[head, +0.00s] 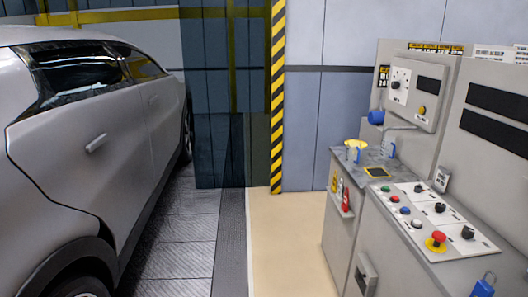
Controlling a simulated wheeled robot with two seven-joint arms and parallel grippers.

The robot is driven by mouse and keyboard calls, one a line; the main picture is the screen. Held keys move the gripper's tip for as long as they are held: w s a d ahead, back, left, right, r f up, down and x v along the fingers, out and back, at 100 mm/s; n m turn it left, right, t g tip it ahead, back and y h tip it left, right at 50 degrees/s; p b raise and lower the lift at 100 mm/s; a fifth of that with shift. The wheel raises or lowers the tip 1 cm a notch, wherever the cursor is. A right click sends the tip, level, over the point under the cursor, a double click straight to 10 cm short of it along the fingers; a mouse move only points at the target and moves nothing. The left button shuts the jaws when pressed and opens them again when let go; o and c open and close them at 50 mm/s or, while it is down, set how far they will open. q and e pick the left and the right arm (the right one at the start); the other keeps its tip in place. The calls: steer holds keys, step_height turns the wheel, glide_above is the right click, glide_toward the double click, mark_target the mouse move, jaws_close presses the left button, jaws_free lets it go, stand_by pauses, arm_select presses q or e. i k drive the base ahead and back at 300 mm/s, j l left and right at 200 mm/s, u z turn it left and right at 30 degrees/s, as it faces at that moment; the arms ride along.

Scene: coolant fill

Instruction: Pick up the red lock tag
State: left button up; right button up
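A small red tag-like item (346,198) sits in a small holder on the left side of the grey cabinet, beside yellow items. It is too small to tell for certain that it is the red lock tag. Neither of my grippers is in the head view.
The grey cabinet (335,240) with a sloped control panel (432,222) fills the right side. A silver car (90,150) stands at left. The beige floor (290,250) between is clear.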

mark_target(344, 206)
steer(key=i+z, duration=0.1)
steer(key=i, duration=0.6)
steer(key=i+j+z, duration=0.1)
steer(key=i, duration=0.6)
steer(key=i+j+z, duration=0.15)
steer(key=i+z, duration=0.3)
steer(key=i+j+z, duration=1.15)
steer(key=j+z, duration=0.2)
steer(key=i+j+z, duration=0.15)
steer(key=j+z, duration=0.25)
steer(key=j, duration=0.3)
